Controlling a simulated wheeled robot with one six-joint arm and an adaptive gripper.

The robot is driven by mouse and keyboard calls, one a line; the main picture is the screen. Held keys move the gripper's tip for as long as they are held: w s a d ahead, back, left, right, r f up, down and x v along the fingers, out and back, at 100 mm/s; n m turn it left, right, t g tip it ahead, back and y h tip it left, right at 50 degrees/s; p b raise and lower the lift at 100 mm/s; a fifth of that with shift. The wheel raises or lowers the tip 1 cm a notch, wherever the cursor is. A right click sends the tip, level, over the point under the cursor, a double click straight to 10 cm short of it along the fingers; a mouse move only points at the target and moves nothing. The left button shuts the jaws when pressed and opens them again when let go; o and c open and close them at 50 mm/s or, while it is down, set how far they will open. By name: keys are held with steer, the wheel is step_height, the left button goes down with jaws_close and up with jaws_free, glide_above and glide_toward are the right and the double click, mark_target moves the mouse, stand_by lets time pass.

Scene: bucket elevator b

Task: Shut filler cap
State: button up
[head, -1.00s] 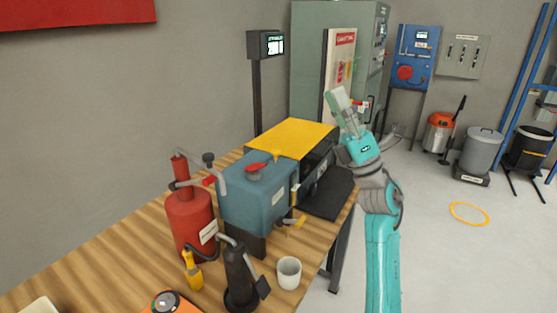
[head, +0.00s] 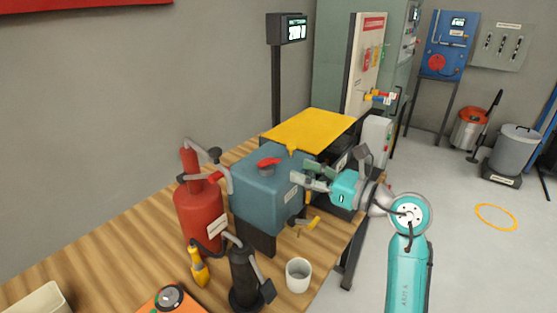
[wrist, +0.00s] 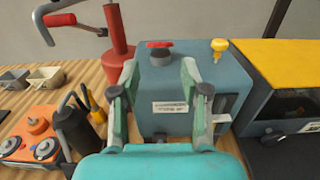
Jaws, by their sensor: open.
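The blue-grey tank (head: 262,195) stands on the wooden bench, with a label on its front. The red-handled filler cap (head: 268,163) sits on a dark round neck on top of the tank; it also shows in the wrist view (wrist: 159,45). I cannot tell how tightly it is seated. My gripper (head: 312,178) is open and empty, in front of the tank's upper front side. In the wrist view, the fingers of my gripper (wrist: 158,75) stand apart on either side of the tank's label, with the cap beyond and between them. No contact with the cap shows.
A yellow knob (wrist: 219,46) stands on the tank's top beside the cap. A yellow-topped machine (head: 308,128) is right behind the tank. A red cylinder with a lever (head: 198,215) stands close on the left. A white cup (head: 298,275) and a black pump (head: 243,277) stand in front.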

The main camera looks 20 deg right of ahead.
mark_target(276, 160)
steer(key=x, duration=0.8)
steer(key=shift+w+a, duration=0.15)
steer(key=shift+w, duration=0.05)
steer(key=c, duration=0.8)
steer(key=shift+f, duration=0.1)
